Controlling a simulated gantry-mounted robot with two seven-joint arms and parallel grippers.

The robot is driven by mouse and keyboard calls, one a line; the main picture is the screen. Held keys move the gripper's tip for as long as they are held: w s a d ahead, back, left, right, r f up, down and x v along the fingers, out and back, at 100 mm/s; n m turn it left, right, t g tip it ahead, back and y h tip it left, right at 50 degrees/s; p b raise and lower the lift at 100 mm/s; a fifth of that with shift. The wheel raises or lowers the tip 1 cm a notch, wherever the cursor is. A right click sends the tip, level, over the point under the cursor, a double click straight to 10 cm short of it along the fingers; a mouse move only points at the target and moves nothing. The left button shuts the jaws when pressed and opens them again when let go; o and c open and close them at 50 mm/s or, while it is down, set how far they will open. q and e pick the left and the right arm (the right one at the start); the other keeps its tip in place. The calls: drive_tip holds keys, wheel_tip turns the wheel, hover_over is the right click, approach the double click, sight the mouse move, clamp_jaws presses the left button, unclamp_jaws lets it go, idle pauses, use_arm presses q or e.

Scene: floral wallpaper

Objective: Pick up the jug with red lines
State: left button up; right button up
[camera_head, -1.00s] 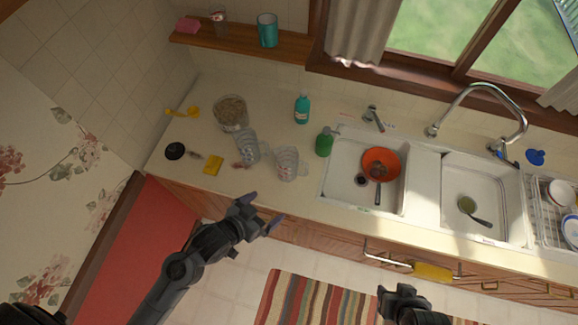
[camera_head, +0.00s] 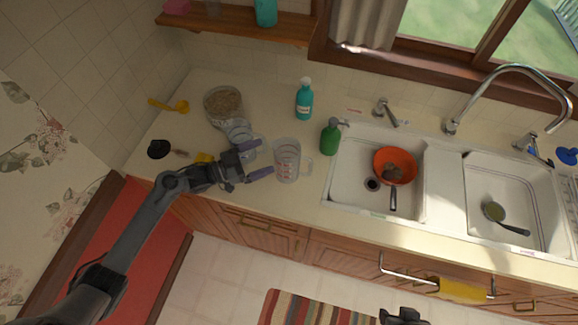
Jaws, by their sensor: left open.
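The jug with red lines (camera_head: 286,162) is a clear measuring jug standing upright on the counter, left of the sinks, with its handle to the right. My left gripper (camera_head: 262,160) is open, just left of this jug; whether it touches it I cannot tell. A second clear jug (camera_head: 239,133) stands behind my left gripper and is partly hidden by it. My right gripper (camera_head: 403,316) shows only in part at the bottom edge, over the floor, and its fingers are unclear.
A glass jar (camera_head: 222,103) stands behind the second jug. A green soap bottle (camera_head: 330,140) is right of the marked jug, and a teal bottle (camera_head: 304,98) is farther back. A yellow sponge (camera_head: 204,157) lies partly behind my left arm.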

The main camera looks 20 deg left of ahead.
sight(299, 144)
use_arm(q)
drive_tip(key=p+x, duration=0.1)
drive_tip(key=x, duration=0.8)
drive_tip(key=shift+w+d+f, duration=0.1)
drive_tip(key=shift+d, duration=0.25)
drive_tip(key=c, duration=0.9)
drive_tip(key=shift+c, duration=0.9)
